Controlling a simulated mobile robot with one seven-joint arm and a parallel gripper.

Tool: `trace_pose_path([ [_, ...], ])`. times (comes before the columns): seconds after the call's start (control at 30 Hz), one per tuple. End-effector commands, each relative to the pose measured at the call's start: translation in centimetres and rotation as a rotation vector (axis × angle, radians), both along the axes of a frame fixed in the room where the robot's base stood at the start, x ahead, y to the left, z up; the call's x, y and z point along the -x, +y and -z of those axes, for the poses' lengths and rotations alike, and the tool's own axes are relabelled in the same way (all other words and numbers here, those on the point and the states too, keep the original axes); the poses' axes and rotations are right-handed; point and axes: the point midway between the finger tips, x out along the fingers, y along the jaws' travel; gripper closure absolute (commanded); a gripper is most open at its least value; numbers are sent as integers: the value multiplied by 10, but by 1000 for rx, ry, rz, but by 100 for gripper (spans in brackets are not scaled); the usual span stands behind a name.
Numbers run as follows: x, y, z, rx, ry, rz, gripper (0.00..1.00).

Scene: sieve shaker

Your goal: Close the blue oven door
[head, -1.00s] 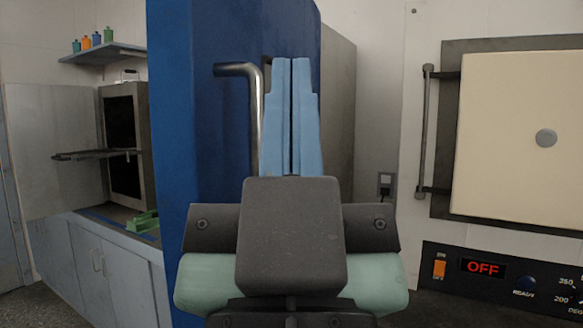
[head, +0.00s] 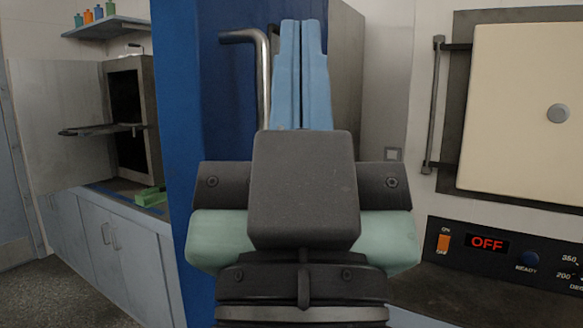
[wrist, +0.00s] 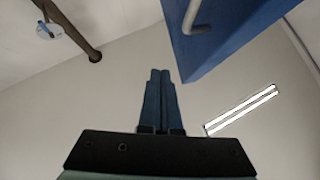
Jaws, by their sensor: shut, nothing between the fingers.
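A cream oven door (head: 530,110) with a vertical handle is at the right, above a control panel (head: 500,255) reading OFF. At the left are a counter (head: 110,240), an open dark cabinet (head: 130,110) and a shelf with small bottles (head: 105,25). Floor shows at the lower left.

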Motion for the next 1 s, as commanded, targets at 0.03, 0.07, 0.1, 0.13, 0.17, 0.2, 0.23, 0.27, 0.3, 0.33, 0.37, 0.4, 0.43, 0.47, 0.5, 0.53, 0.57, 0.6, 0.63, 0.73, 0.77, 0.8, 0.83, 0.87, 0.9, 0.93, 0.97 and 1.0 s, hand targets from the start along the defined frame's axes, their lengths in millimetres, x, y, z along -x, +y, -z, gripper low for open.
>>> trace_pose_path([
  [0.03,-5,0,0,-3,17,-9,100],
  [0.07,-9,0,0,-8,32,-19,100],
  [0.1,-17,-1,1,-15,61,-38,100],
  [0.13,-25,-1,3,-23,89,-55,100],
  [0.17,-33,-1,6,-35,124,-77,100],
  [0.2,-46,-2,11,-52,176,-113,100],
  [0.23,-55,-2,16,-69,218,-142,100],
  [0.27,-65,-2,22,-88,263,-173,100],
  [0.3,-77,-2,32,-117,325,-216,100],
  [0.33,-85,-3,39,-140,369,-248,100],
  [0.37,-92,-3,48,-165,412,-280,100],
  [0.4,-99,-4,59,-200,469,-322,100],
  [0.43,-104,-5,67,-229,510,-352,100],
  [0.47,-108,-5,76,-258,551,-383,100],
  [0.5,-112,-6,87,-300,603,-422,100],
  [0.53,-114,-6,95,-332,641,-453,100],
  [0.57,-115,-7,103,-367,678,-482,100],
  [0.6,-116,-8,114,-415,727,-522,100],
  [0.63,-115,-9,121,-454,760,-553,100],
  [0.73,-107,-12,144,-598,865,-651,100],
  [0.77,-104,-14,151,-644,895,-680,100],
  [0.8,-97,-16,158,-708,928,-718,100],
  [0.83,-92,-17,163,-756,951,-747,100],
  [0.87,-86,-19,167,-807,972,-774,100],
  [0.9,-78,-21,172,-874,995,-810,100],
  [0.93,-71,-23,175,-924,1008,-836,100],
  [0.97,-64,-25,178,-974,1020,-860,100],
  [1.0,-55,-28,181,-1036,1030,-889,100],
])
